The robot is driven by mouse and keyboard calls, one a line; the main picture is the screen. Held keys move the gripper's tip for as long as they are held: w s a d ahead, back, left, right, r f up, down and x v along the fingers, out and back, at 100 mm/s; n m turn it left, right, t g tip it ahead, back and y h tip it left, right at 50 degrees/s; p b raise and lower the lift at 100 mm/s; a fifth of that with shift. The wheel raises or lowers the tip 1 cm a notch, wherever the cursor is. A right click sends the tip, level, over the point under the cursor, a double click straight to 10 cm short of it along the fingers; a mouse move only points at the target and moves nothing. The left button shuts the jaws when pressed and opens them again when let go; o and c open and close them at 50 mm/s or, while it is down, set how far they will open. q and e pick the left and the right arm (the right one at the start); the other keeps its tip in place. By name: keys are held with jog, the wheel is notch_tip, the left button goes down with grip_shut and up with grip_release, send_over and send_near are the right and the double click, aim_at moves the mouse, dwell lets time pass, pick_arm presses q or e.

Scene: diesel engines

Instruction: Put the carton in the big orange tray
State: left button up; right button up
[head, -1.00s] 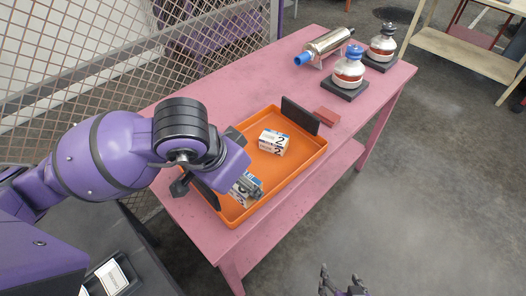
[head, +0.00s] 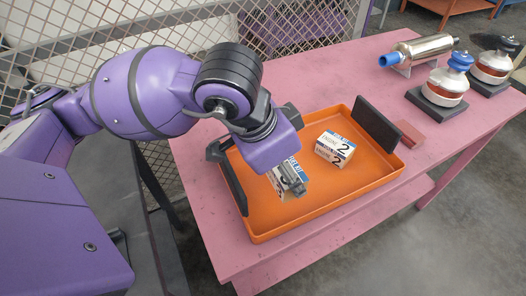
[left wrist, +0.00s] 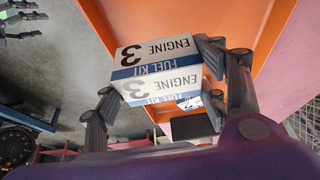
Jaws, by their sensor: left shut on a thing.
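My left gripper (head: 292,182) is shut on a white and blue carton (head: 283,183) marked ENGINE 3 FUEL KIT. In the left wrist view the carton (left wrist: 158,75) sits between the two fingers. In the head view it appears over the left part of the big orange tray (head: 330,213). I cannot tell whether it touches the tray floor. A second carton (head: 334,148), marked ENGINE 2, lies inside the tray toward the back. My right gripper (left wrist: 25,22) shows partly at the left wrist view's upper left corner, empty, fingers apart.
The tray stands on a pink table (head: 300,80), with a dark upright plate (head: 377,124) at each end. A red block (head: 410,134) lies beyond it. A mesh fence (head: 300,25) is behind.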

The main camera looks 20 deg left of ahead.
pick_arm(q)
jog(key=shift+w+a+f+p, duration=0.25)
jog(key=shift+w+f+p, duration=0.3)
jog(key=shift+w+f, duration=0.7)
jog(key=shift+w, duration=0.1)
jog(key=shift+w+a+f, duration=0.1)
jog(key=shift+w+f, duration=0.05)
jog(key=shift+f, duration=0.1)
jog(key=f, duration=0.3)
jog(key=shift+w+f, duration=0.2)
jog(key=shift+a+f, duration=0.1)
jog(key=shift+f, duration=0.05)
pick_arm(e)
jog(key=shift+r, duration=0.2)
